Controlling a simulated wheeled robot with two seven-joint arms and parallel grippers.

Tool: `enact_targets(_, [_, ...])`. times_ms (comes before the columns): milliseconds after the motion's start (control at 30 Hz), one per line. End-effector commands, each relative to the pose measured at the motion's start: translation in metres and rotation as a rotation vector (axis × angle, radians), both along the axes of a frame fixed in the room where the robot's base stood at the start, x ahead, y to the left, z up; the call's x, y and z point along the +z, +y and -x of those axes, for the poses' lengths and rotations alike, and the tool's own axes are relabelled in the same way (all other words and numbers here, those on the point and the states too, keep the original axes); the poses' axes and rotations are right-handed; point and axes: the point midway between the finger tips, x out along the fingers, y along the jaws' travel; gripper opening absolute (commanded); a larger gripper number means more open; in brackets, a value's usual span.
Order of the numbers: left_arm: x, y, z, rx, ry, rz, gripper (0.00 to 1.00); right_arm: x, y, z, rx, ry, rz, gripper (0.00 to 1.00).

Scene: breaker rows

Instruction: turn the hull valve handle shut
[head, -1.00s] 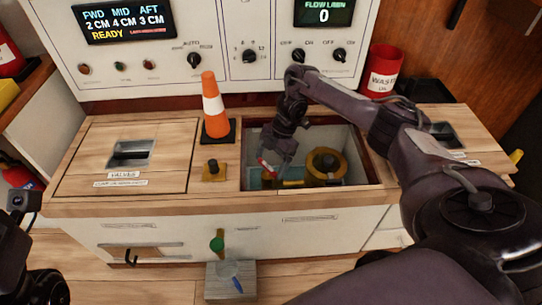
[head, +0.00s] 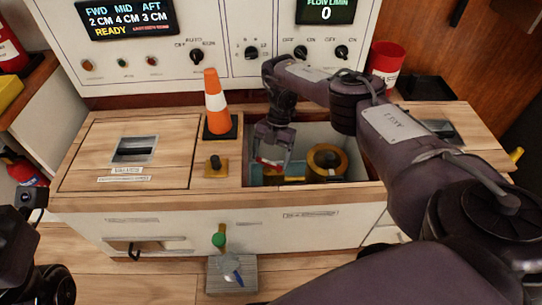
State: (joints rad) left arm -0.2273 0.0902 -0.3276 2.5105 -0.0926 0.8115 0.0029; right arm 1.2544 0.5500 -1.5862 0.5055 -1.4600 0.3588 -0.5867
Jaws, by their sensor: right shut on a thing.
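The hull valve is inside the open compartment in the counter, and its red handle (head: 268,163) shows at the left side of that opening. My right gripper (head: 269,158) reaches down into the compartment and is shut on the red handle. The fingers hide much of the handle, so its exact angle is hard to tell. A teal part (head: 292,170) shows just beside the handle, low in the compartment. Only dark links of my left arm show at the left edge, and its jaws are not visible.
A yellow and black ring (head: 327,160) sits to the right in the compartment. An orange cone (head: 217,104) stands on the counter at the opening's left. A closed hatch (head: 132,150) lies further left. A red waste can (head: 385,64) stands behind my right arm.

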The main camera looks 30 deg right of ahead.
Motion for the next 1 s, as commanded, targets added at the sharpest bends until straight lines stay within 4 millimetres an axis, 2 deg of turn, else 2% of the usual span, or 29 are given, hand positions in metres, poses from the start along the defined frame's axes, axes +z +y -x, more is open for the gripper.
enact_targets(267, [0.001, 0.000, 0.001, 0.000, -0.006, 0.001, 0.36, -0.001, 0.001, 0.000, 0.002, 0.000, -0.002, 0.61])
enact_targets(300, [0.002, 0.000, 0.001, 0.000, -0.006, 0.001, 0.36, -0.001, 0.001, 0.000, 0.002, 0.000, -0.002, 0.89])
enact_targets(400, [0.002, 0.000, 0.001, 0.000, -0.008, 0.000, 0.36, -0.001, 0.001, 0.000, 0.002, 0.000, -0.002, 1.00])
enact_targets(667, [0.003, 0.000, 0.001, 0.000, -0.008, 0.000, 0.36, 0.002, 0.000, 0.000, 0.001, 0.000, 0.000, 1.00])
enact_targets(767, [0.006, 0.000, 0.001, 0.000, -0.007, 0.001, 0.36, 0.010, -0.003, -0.002, 0.002, -0.001, 0.001, 1.00])
enact_targets(1000, [0.010, 0.001, -0.001, 0.000, 0.011, 0.004, 0.36, 0.044, -0.015, -0.009, 0.003, -0.002, 0.003, 1.00])
